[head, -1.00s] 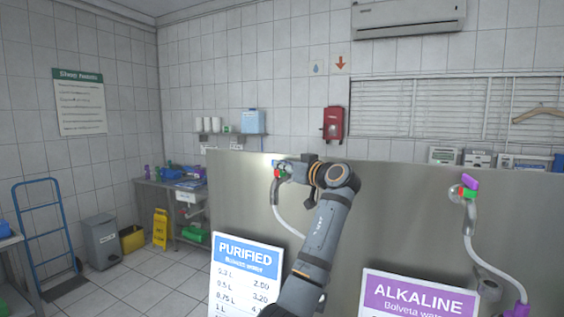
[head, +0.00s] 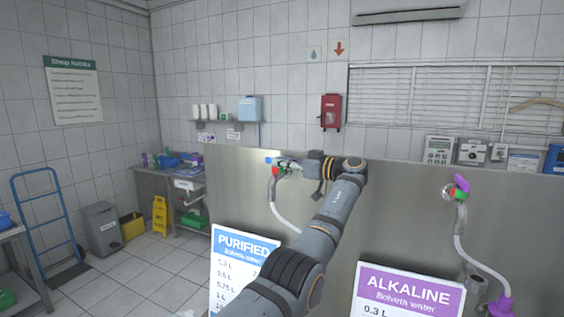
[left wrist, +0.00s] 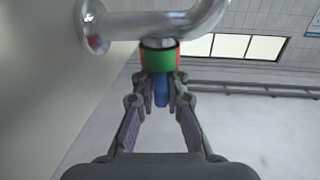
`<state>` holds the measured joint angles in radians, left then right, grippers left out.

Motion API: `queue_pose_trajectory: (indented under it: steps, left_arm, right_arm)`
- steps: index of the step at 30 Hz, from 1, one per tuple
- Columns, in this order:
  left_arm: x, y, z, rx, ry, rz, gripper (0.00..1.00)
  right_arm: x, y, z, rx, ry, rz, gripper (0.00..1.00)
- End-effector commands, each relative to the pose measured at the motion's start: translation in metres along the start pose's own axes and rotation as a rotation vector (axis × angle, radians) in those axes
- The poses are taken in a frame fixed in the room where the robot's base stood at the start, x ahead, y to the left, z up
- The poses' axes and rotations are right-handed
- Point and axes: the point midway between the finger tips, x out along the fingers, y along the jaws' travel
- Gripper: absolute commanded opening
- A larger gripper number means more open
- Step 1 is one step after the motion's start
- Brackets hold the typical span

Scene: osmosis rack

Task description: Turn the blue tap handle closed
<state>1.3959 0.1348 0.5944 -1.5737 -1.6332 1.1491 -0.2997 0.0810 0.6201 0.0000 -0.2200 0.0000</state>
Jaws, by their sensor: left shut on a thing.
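The blue tap handle (head: 269,160) is on the tap at the top of the steel panel, above the blue PURIFIED sign. It points left in the head view. The tap has a red and green collar (head: 278,171) and a pale hose below it. My left gripper (head: 287,163) reaches the tap from the right. In the left wrist view the blue handle (left wrist: 160,91) lies between the two fingers of my left gripper (left wrist: 161,84), just below the green and red collar (left wrist: 160,57). The fingers are shut on it and partly hide it. My right gripper is not in view.
A second tap with a purple handle (head: 462,182) stands to the right above the ALKALINE sign (head: 408,293). The steel panel (head: 400,210) is close behind my left arm. A curved metal pipe (left wrist: 160,22) runs just above the fingers.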

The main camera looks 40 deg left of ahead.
Motion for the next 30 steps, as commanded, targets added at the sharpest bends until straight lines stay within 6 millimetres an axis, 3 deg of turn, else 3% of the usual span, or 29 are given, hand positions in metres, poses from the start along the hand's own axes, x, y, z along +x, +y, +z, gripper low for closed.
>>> queue_pose_trajectory:
  steps: [8,9,14,23,30]
  left_arm:
    - [0.000,0.000,-0.001,-0.002,0.001,0.001,0.00]
    - [0.000,0.000,-0.001,-0.002,0.000,0.001,0.13]
    - [0.000,0.000,-0.001,-0.001,0.000,0.001,0.35]
    - [-0.002,0.000,0.000,0.000,0.000,0.001,0.35]
    - [-0.041,0.001,-0.001,0.000,-0.001,0.005,0.35]
  right_arm:
    - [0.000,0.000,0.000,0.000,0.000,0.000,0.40]
    - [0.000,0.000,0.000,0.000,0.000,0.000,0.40]
    - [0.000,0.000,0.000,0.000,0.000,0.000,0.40]
    - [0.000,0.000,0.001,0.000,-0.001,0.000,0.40]
    - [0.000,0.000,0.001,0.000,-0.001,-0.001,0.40]
